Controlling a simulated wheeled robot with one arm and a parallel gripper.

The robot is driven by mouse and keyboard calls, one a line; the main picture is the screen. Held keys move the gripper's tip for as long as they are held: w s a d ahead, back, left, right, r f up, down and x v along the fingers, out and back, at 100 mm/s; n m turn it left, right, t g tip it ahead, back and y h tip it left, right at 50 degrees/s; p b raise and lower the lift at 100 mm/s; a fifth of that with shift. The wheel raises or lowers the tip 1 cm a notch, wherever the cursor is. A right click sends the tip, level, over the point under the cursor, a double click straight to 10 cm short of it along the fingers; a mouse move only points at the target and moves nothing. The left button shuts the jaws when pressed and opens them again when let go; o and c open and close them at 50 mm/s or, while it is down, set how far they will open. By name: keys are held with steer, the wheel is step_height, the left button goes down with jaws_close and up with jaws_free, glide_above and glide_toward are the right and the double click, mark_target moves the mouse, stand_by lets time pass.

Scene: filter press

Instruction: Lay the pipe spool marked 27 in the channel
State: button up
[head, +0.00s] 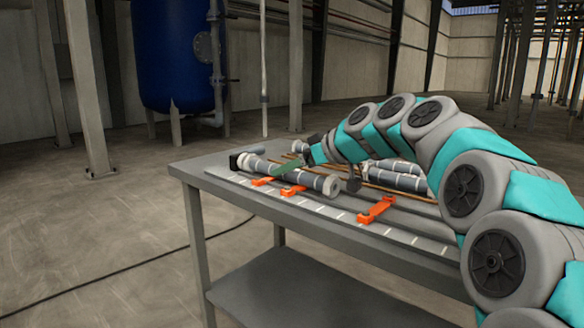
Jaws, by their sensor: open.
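A grey pipe spool (300,175) with pale flanged ends lies near the left side of the workbench, on or above an orange bracket (292,189). More grey pipe spools (398,178) lie at the back right, partly hidden by my arm. No number is readable on any spool, so I cannot tell which is marked 27. My gripper (303,158) is over the left spool, small and partly hidden; it is open. A green part shows at the gripper, close to the spool; I cannot tell whether it touches. The channel is not clearly identifiable; long grey rails run along the bench top.
The grey workbench (190,172) has a strip with white marks (430,243) along its front edge. Another orange bracket (377,210) stands to the right. Thin copper-coloured rods lie behind. A blue tank (175,55) stands behind the bench. A dark cable crosses the open floor at left.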

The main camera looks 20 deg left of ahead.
steer(key=v, duration=0.7)
steer(key=shift+s+d+r, duration=0.1)
steer(key=shift+d+r, duration=0.05)
steer(key=shift+d, duration=0.2)
